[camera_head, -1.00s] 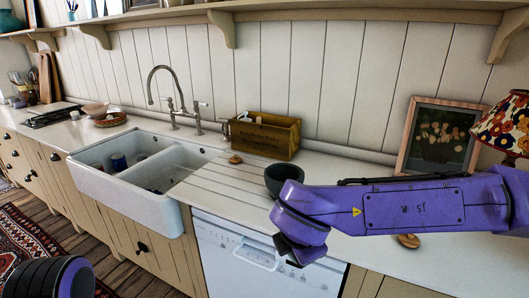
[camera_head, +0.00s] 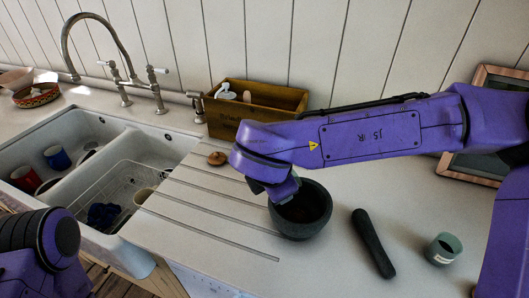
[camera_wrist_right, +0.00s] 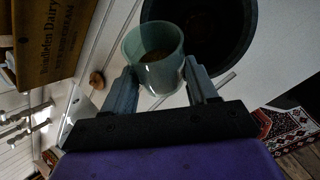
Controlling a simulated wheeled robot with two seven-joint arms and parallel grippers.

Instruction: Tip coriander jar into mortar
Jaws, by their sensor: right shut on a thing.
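My right gripper (camera_wrist_right: 160,74) is shut on a small translucent green jar (camera_wrist_right: 152,50) with brown contents, its mouth open and no lid on it. No label on it can be read. The dark grey mortar (camera_head: 301,228) stands on the counter, with something dark red-brown inside. In the head view my right gripper (camera_head: 282,192) is at the mortar's left rim, and the jar is mostly hidden by my wrist. The mortar (camera_wrist_right: 245,45) lies just beyond the jar in the wrist view. My left arm shows at the lower left; its gripper is out of view.
A dark pestle (camera_head: 373,243) and another green jar (camera_head: 443,249) stand or lie right of the mortar. A wooden lid (camera_head: 217,158) and wooden crate (camera_head: 255,103) are behind left. The sink (camera_head: 110,150) with dishes is left. A picture frame (camera_head: 480,168) is at right.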

